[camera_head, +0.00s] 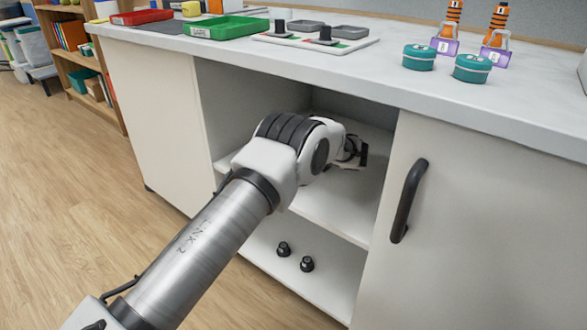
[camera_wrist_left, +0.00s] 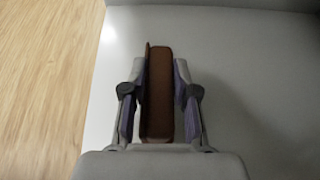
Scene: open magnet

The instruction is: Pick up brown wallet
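The brown wallet (camera_wrist_left: 158,95) stands on edge on a pale surface in the left wrist view, its narrow side toward the camera. My left gripper (camera_wrist_left: 160,68) has one finger on each side of it. The fingertips are very close to the wallet, and narrow gaps show lower down, more on the right. I cannot tell whether the fingers press on it. In the head view my left arm reaches into the open cabinet, with the gripper (camera_head: 352,152) at the upper shelf (camera_head: 335,208). The wallet cannot be made out there. My right gripper is not in view.
The countertop (camera_head: 400,88) overhangs the opening. A closed door with a dark handle (camera_head: 408,200) is on the right. Two small black objects (camera_head: 295,257) stand on the lower shelf. Trays (camera_head: 230,27) and two teal round containers (camera_head: 445,62) are on the countertop.

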